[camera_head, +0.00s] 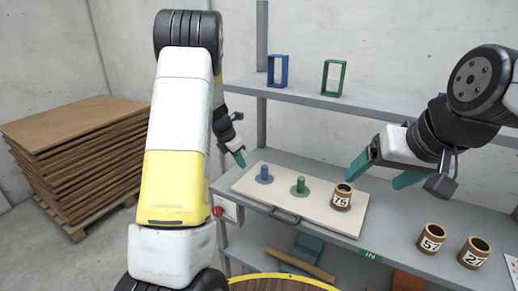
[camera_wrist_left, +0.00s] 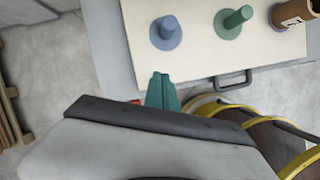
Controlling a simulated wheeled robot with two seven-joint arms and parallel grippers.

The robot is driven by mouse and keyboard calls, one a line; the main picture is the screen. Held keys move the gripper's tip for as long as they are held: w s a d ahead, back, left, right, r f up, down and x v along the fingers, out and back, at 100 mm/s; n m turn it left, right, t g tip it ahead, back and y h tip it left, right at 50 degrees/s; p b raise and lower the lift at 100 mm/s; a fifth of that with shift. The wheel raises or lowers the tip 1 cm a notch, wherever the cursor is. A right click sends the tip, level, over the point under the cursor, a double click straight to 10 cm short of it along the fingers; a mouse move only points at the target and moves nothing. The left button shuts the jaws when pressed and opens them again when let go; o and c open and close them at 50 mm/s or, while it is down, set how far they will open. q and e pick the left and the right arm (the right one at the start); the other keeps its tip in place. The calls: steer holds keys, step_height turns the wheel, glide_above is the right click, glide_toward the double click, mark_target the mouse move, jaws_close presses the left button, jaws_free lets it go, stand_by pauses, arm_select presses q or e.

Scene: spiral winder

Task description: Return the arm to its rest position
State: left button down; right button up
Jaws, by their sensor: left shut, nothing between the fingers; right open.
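My left gripper (camera_head: 239,158) is shut and empty at the left end of the shelf, just beside the cream board's left edge. In the left wrist view its teal fingers (camera_wrist_left: 161,90) are pressed together in front of the board. My right gripper (camera_head: 378,175) is open, its teal fingers apart, above the shelf to the right of the roll marked 75 (camera_head: 342,197). That roll stands upright at the right end of the cream board (camera_head: 270,199). A blue peg (camera_head: 264,175) and a green peg (camera_head: 300,187) on the board are bare.
Rolls marked 57 (camera_head: 431,239) and 27 (camera_head: 473,252) stand on the shelf at the right. Blue (camera_head: 277,71) and green (camera_head: 334,77) frames stand on the upper shelf (camera_head: 300,98). A stack of brown sheets (camera_head: 75,140) sits on a pallet at the left.

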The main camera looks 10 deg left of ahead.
arm_select(q)
steer(key=s+d+r+m+t, duration=0.1)
steer(key=s+d+r+m, duration=0.2)
steer(key=s+r+m, duration=0.5)
steer(key=s+d+r+m, duration=0.3)
steer(key=s+r+m, duration=0.3)
steer(key=r, duration=0.4)
steer(key=s+r+m+t, duration=0.1)
steer(key=s+r+m, duration=0.1)
steer(key=s+m, duration=0.5)
steer(key=s+d+r+m+t, duration=0.1)
steer(key=s+r+m, duration=0.1)
steer(key=s+m, duration=0.5)
steer(key=s, duration=0.6)
steer(key=shift+y, duration=0.4)
